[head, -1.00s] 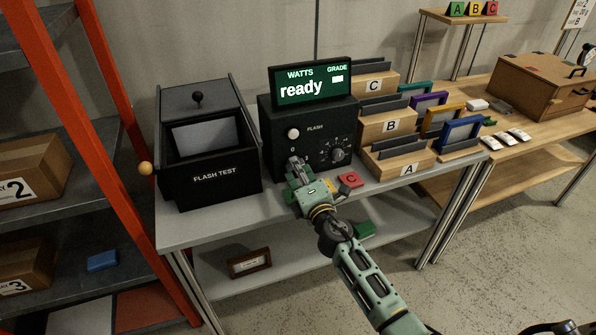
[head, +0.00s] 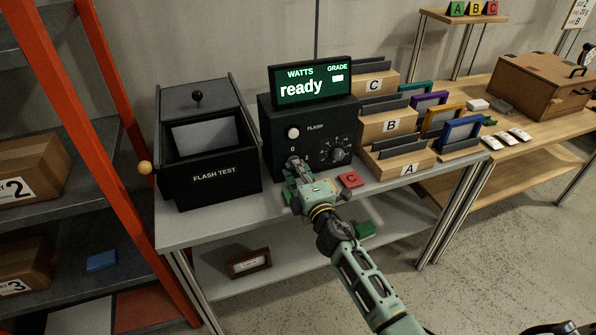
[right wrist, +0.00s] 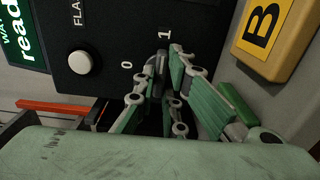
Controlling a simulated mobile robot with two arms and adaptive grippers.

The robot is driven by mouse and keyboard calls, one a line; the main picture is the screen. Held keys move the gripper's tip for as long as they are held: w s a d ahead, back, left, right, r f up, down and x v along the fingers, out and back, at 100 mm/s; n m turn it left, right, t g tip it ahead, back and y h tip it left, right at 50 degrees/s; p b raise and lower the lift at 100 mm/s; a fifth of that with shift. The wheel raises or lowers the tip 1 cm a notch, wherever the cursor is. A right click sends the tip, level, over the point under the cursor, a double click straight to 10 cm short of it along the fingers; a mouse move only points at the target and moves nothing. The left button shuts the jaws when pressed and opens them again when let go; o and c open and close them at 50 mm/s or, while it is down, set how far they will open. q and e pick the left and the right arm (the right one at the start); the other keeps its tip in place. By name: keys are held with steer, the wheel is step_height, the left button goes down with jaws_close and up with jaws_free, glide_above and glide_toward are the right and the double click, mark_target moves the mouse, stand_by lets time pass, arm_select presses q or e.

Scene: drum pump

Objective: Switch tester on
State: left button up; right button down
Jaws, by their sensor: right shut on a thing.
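The tester (head: 270,135) is a black box on the grey table. Its screen (head: 312,83) reads "ready" in the head view. Its front has a white FLASH button (head: 293,132), a dial (head: 338,154) and a switch place marked 0 and 1. My right gripper (head: 293,163) is at the switch place, low on the front panel. My left gripper is not in view.
The black flash test box (head: 215,176) stands left of the tester. Wooden racks (head: 405,165) with coloured frames stand right of the tester.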

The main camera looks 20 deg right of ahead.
steer(key=c, duration=1.8)
jaws_free()
steer(key=s, duration=1.2)
steer(key=shift+d, duration=0.2)
